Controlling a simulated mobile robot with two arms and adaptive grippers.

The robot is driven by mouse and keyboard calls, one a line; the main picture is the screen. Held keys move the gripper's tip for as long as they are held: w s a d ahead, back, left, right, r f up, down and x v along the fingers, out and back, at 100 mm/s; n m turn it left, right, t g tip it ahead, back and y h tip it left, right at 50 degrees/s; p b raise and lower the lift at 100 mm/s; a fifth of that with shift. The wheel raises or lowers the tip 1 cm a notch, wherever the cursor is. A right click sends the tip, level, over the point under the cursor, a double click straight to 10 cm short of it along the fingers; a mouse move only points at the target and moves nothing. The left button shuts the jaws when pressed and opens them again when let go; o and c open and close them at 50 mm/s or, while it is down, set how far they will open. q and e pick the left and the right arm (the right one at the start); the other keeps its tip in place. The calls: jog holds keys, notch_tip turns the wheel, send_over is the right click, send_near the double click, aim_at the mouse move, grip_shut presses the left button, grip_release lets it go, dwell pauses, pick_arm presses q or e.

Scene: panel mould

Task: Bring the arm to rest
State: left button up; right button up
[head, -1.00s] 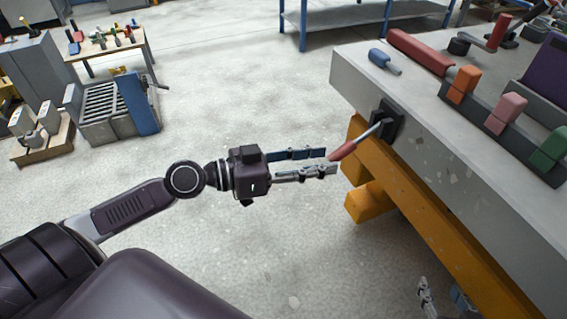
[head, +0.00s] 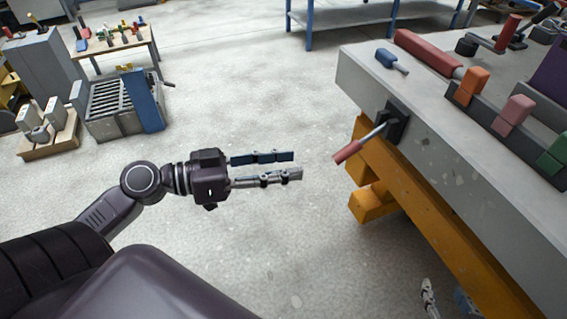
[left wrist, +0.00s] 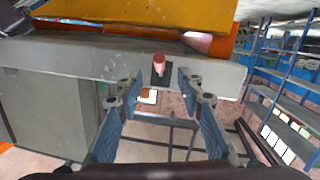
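My left gripper (head: 298,165) is open and empty, held over the floor to the left of the bench. Its two fingers lie apart and point right, with a clear gap before the red-handled lever (head: 346,152) on the bench's side. In the left wrist view, the open fingers (left wrist: 157,85) frame the lever's red end (left wrist: 159,60), which lies beyond them. My right gripper (head: 446,294) shows only in part at the bottom edge of the head view, below the bench. Its two fingers stand apart with nothing seen between them.
The grey bench top (head: 455,135) rests on an orange frame (head: 420,215) at right. A slatted crate (head: 110,105) stands back left. The floor between is clear.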

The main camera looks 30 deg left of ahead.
dwell(0.5)
